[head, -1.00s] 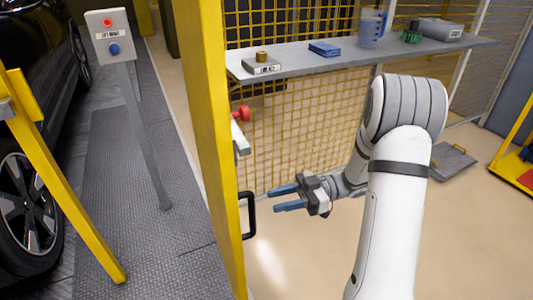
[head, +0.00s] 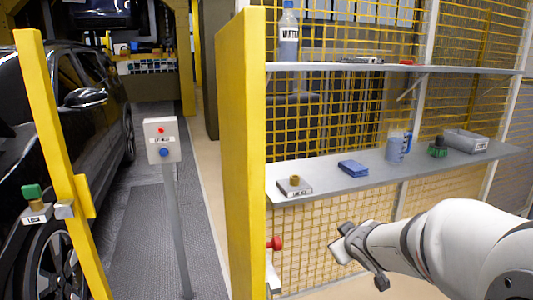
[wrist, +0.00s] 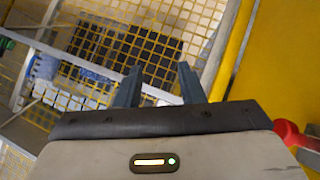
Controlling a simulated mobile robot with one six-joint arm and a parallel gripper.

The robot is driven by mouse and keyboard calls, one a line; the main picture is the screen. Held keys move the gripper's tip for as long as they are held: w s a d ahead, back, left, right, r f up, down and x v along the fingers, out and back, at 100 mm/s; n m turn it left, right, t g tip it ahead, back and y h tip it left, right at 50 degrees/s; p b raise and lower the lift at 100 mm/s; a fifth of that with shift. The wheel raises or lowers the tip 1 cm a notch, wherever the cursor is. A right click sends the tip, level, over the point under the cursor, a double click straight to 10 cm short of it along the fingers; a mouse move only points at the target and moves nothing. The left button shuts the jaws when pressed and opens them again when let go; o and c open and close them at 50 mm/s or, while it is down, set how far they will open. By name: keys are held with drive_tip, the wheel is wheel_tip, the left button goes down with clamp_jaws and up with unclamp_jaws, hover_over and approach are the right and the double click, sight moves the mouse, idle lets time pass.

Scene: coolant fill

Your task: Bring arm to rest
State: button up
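My arm (head: 450,240) reaches in from the lower right of the head view, below the lower shelf. My gripper (wrist: 158,75) shows in the wrist view with its two blue-grey fingers apart and nothing between them. It points toward the yellow mesh (wrist: 110,40) and the shelf's underside. In the head view the wrist end (head: 358,250) is in front of the lower mesh, and the fingers are not clearly seen there.
The lower shelf (head: 320,180) holds a blue cloth (head: 353,167), a clear jug (head: 396,147), a green cap (head: 437,150) and a grey bin (head: 465,141). A yellow post (head: 240,150) stands left of the arm; a red knob (head: 276,243) sits beside it. A black car (head: 80,130) is at left.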

drive_tip(key=s+a+r+m+g+p, duration=0.2)
drive_tip(key=s+m+g+p, duration=0.1)
drive_tip(key=s, duration=0.8)
drive_tip(key=s+a+r+m+g+p, duration=0.2)
drive_tip(key=s+g, duration=0.3)
drive_tip(key=s, duration=0.7)
drive_tip(key=shift+s+a+m+p, duration=0.25)
drive_tip(key=shift+a+m+p, duration=0.1)
drive_tip(key=shift+m+p, duration=0.15)
drive_tip(key=shift+r, duration=0.1)
